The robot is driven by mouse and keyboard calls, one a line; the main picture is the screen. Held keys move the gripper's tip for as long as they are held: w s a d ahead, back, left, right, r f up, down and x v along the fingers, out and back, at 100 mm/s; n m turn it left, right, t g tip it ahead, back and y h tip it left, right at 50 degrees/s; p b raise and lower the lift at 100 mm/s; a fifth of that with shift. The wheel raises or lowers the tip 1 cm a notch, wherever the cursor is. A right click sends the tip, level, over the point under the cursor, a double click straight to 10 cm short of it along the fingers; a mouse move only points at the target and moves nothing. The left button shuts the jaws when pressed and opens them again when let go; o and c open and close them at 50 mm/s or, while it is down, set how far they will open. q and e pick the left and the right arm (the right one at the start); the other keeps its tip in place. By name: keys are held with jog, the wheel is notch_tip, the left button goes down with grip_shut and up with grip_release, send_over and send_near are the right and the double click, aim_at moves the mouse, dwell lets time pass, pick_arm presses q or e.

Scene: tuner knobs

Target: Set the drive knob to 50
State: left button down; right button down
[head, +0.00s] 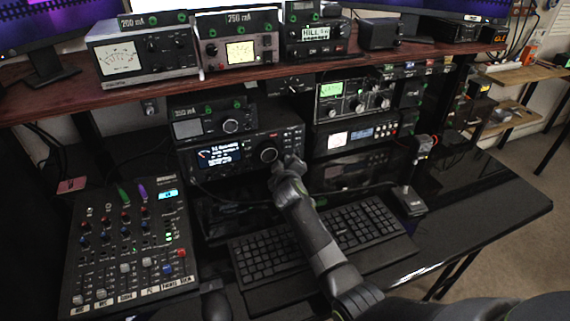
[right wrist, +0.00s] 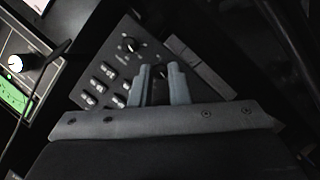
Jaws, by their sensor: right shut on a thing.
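The black radio (head: 225,172) with a lit blue-white display (head: 218,156) and a large round dial (head: 269,154) stands under the shelf. My right gripper (head: 288,163) is at the right part of its front panel, just right of the large dial. In the right wrist view my right gripper (right wrist: 160,70) has its two fingers close together against the dark panel (right wrist: 112,68), shut on a small knob that they mostly hide. I cannot read its label or setting. Another knob (right wrist: 128,45) and several small buttons (right wrist: 100,85) show beside the fingers. My left gripper is not in view.
A mixer (head: 130,245) lies at the left of the desk. A black keyboard (head: 315,240) lies below my right arm. More radio units (head: 352,140) stand to the right, and meters (head: 143,52) line the shelf above. The desk's right end (head: 490,205) is clear.

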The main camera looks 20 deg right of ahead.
jog(key=shift+d+r+m+y+p, duration=0.15)
jog(key=shift+m+y+p, duration=0.15)
jog(key=shift+m+p, duration=0.4)
jog(key=shift+r+m+y+p, duration=0.1)
jog(key=shift+m+y+p, duration=0.25)
jog(key=shift+p, duration=0.4)
jog(key=shift+d+m+g+y+p, duration=0.1)
jog(key=shift+m+g+y+p, duration=0.4)
jog(key=shift+m+p, duration=0.5)
jog(key=shift+m+y+p, duration=0.25)
jog(key=shift+m+p, duration=0.1)
jog(key=shift+p, duration=0.05)
jog(key=shift+f, duration=0.2)
jog(key=c, duration=1.4)
grip_release()
